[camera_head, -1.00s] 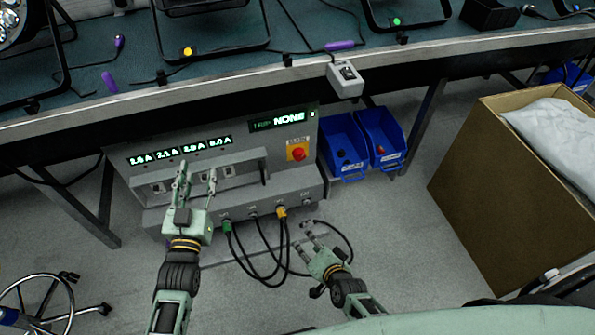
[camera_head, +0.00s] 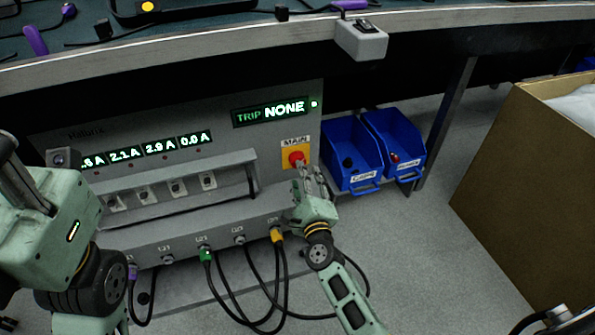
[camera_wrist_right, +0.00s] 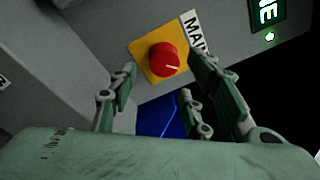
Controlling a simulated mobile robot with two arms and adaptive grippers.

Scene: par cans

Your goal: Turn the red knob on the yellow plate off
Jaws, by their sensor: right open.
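The red knob (camera_head: 296,159) sits on a yellow plate (camera_head: 287,160) under a MAIN label on the grey power box. In the right wrist view the red knob (camera_wrist_right: 164,61) shows a white mark, on the yellow plate (camera_wrist_right: 146,75). My right gripper (camera_head: 312,174) is just below and in front of the knob. In the right wrist view its fingers (camera_wrist_right: 165,85) are spread, one on each side below the knob, with nothing between them. My left gripper (camera_head: 25,170) is large at the left edge; its fingertips are not clear.
The box (camera_head: 160,225) has lit displays, a row of switches behind a rail, and cables plugged along its lower front. Two blue bins (camera_head: 352,180) hang to the right of the box. A cardboard box (camera_head: 520,180) stands further right. The bench edge (camera_head: 200,50) overhangs above.

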